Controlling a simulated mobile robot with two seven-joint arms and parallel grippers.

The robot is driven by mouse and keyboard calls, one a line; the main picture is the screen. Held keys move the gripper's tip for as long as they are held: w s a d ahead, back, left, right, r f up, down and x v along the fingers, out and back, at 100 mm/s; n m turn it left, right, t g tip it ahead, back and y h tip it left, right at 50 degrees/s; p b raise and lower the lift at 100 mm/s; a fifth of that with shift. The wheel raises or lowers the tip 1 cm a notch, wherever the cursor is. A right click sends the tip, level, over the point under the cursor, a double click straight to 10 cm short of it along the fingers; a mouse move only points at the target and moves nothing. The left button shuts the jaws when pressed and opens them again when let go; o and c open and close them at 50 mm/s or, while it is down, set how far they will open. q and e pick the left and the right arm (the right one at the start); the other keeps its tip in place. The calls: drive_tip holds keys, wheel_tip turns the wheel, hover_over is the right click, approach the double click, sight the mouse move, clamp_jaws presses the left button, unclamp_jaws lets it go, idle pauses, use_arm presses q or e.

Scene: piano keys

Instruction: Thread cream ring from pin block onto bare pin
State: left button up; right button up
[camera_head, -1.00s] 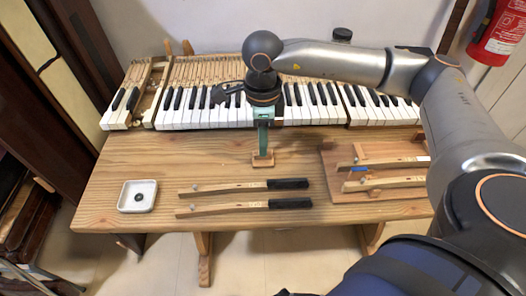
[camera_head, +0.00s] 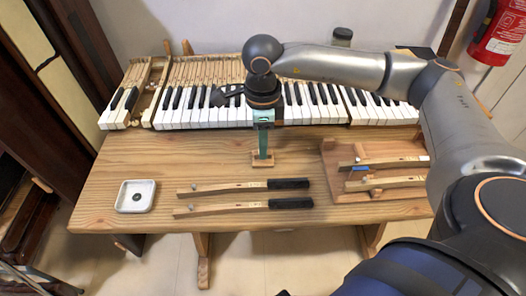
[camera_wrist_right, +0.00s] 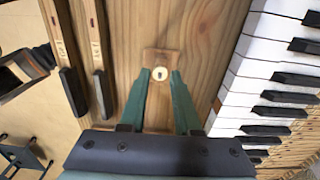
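The small wooden pin block (camera_head: 256,163) stands on the table in front of the keyboard; it also shows in the right wrist view (camera_wrist_right: 150,55). The cream ring (camera_wrist_right: 160,74) sits at the block, with a small dark spot at its centre. My right gripper (camera_head: 264,155) points down at the block. In the right wrist view its green fingers (camera_wrist_right: 161,75) are open, one tip on each side of the ring, with a narrow gap visible. The keyboard (camera_head: 215,117) has an open gap (camera_head: 148,92) near its left end; I cannot make out a bare pin there. My left gripper is not in view.
Two loose wooden keys with black ends (camera_head: 245,187) (camera_head: 245,207) lie in front of the block. A white dish (camera_head: 124,205) with a small dark item is at the left. A wooden board (camera_head: 350,190) with keys is at the right. Table between dish and keyboard is clear.

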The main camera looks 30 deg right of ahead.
drive_tip(key=shift+f, duration=0.25)
drive_tip(key=c, duration=0.3)
drive_tip(key=shift+r, duration=0.3)
idle(0.3)
drive_tip(key=shift+r+p, duration=0.75)
drive_tip(key=shift+r, duration=0.4)
drive_tip(key=shift+r, duration=0.2)
drive_tip(key=shift+r+p, duration=2)
drive_tip(key=shift+r, duration=0.9)
